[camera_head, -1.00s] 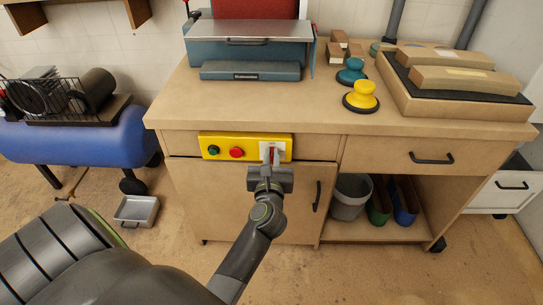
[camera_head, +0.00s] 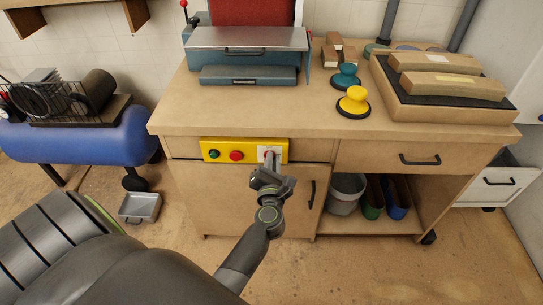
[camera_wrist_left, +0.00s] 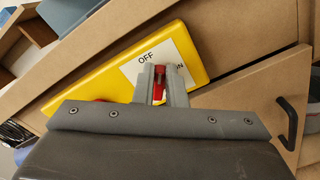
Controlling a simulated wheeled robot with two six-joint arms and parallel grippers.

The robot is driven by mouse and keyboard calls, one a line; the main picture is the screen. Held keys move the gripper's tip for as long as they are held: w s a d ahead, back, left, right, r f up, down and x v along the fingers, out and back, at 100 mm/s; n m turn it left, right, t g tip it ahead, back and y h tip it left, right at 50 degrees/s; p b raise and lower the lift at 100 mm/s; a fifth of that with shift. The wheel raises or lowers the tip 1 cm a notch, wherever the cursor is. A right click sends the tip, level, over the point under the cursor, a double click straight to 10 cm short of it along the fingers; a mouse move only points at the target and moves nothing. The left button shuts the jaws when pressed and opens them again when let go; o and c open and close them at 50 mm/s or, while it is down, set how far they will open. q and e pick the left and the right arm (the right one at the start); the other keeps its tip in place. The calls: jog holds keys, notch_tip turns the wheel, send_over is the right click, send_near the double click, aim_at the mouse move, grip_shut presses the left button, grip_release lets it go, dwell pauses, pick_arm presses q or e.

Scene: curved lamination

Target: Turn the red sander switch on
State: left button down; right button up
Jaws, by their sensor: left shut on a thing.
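A yellow control panel (camera_head: 251,147) is on the front of the workbench below its top. It carries a green button (camera_head: 214,154), a red button (camera_head: 236,155) and, at its right end, a white label plate (camera_wrist_left: 145,67) marked OFF on the left and ON on the right. My left gripper (camera_head: 269,159) is at this right end. In the left wrist view, its two fingers (camera_wrist_left: 160,80) are shut on the red switch (camera_wrist_left: 158,91), one on each side. The panel looks tilted there, so the gripper is rolled relative to it. The fingers hide part of the switch and label.
The sander (camera_head: 247,52) stands on the bench (camera_head: 230,113). Teal (camera_head: 345,77) and yellow (camera_head: 353,102) round-handled tools and a wooden form (camera_head: 440,115) are to its right. A cabinet door handle (camera_head: 312,194) sticks out right of my wrist.

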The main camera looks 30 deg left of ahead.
pick_arm(q)
jog(key=m+p, duration=0.3)
jog(key=m, duration=0.2)
jog(key=m+p, duration=0.2)
jog(key=shift+w+d+f+m+p, duration=0.2)
jog(key=shift+d+f+m+p, duration=0.1)
jog(key=shift+m+p, duration=0.1)
jog(key=shift+f+m+p, duration=0.2)
jog(key=shift+m+p, duration=0.25)
jog(key=shift+m, duration=0.35)
jog(key=shift+f+m+p, duration=0.15)
jog(key=shift+m+p, duration=0.25)
jog(key=shift+m, duration=0.4)
pick_arm(e)
jog(key=s+d+f, duration=0.1)
jog(key=s+f, duration=0.1)
jog(key=s, duration=0.6)
jog(key=shift+d+f+n+h, duration=0.25)
jog(key=shift+d+n+h, duration=0.05)
jog(key=shift+d, duration=0.05)
jog(key=shift+s, duration=0.15)
pick_arm(q)
jog(key=c, duration=1.5)
grip_release()
pick_arm(e)
jog(key=shift+w, duration=0.3)
pick_arm(q)
jog(key=shift+d+f, duration=0.1)
